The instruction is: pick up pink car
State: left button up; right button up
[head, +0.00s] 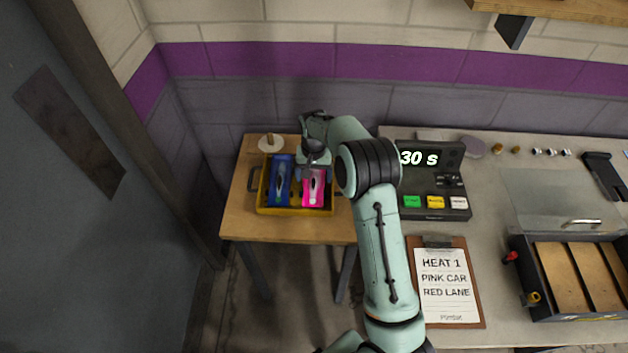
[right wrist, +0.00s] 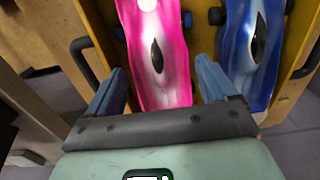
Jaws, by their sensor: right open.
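The pink car (head: 313,190) lies in a yellow tray (head: 296,211) on the small wooden table, to the right of the blue car (head: 280,180). My right gripper (head: 314,170) is over the tray at the pink car, and hides part of it in the head view. In the right wrist view the open fingers of my right gripper (right wrist: 160,92) stand on either side of the pink car (right wrist: 158,60). One finger is between it and the blue car (right wrist: 250,50). I cannot tell whether the fingers touch it. My left gripper is not in view.
A white disc with a wooden knob (head: 270,143) stands behind the tray. To the right, a grey bench carries a timer box (head: 434,185), a clipboard (head: 446,285) reading "HEAT 1 PINK CAR RED LANE", and a dark box with wooden lanes (head: 570,275). A wall rises close behind.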

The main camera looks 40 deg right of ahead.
notch_tip(320, 180, down, 3)
jog(key=shift+r, duration=0.2)
jog(key=c, duration=0.8)
jog(key=shift+r, duration=0.1)
jog(key=shift+c, duration=0.2)
